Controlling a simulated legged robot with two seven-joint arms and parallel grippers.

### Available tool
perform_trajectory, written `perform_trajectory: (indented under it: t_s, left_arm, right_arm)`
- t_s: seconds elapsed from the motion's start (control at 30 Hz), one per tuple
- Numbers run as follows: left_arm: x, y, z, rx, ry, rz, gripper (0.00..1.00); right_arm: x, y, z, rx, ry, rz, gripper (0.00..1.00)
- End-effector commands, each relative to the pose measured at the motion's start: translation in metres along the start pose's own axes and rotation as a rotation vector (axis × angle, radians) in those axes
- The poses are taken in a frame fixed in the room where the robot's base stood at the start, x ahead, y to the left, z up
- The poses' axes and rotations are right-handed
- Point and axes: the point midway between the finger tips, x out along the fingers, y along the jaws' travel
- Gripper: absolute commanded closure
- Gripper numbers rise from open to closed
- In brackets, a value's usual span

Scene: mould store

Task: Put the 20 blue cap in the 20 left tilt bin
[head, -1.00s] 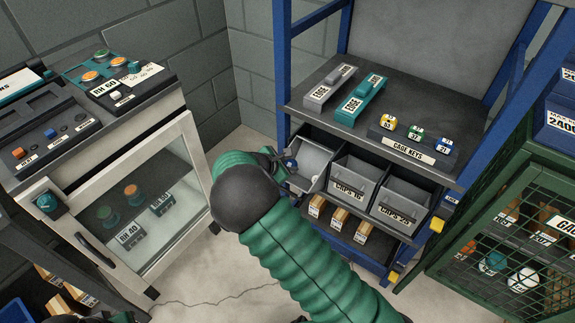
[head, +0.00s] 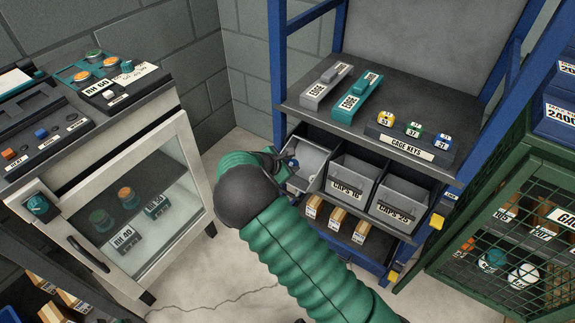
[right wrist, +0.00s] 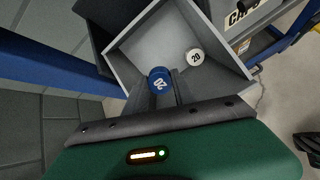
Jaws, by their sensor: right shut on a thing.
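The blue cap marked 20 (right wrist: 160,80) is between the fingertips of my right gripper (right wrist: 167,90), which is shut on it. In the head view, my right gripper (head: 280,162) reaches to the left tilt bin (head: 318,156), with a speck of blue at its tip. In the right wrist view, the cap shows against the inside of this grey open bin (right wrist: 133,47). I cannot tell whether it touches the bin. A white cap marked 20 (right wrist: 195,57) lies in the bin. The left bin's front label is hidden by my arm. My left gripper is not clearly visible.
The middle bin (head: 350,170) and right bin (head: 397,204) stand beside it, labelled as caps. A blue post (head: 278,75) rises at the bins' left.

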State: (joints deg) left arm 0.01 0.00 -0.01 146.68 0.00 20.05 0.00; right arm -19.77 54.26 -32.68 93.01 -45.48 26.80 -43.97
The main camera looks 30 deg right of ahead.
Motion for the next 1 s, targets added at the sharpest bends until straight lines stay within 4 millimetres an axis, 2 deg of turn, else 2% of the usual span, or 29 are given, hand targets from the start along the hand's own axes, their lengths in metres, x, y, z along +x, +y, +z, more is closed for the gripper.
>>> perform_trajectory:
  t_s: [0.8,1.0]
  left_arm:
    - [0.011,0.000,0.003,0.000,0.000,0.000,1.00]
    - [0.012,0.000,0.003,0.000,0.000,0.000,1.00]
  right_arm:
    - [0.050,0.000,0.000,0.000,-0.001,-0.001,1.00]
    - [0.057,0.000,0.000,0.000,0.000,0.001,1.00]
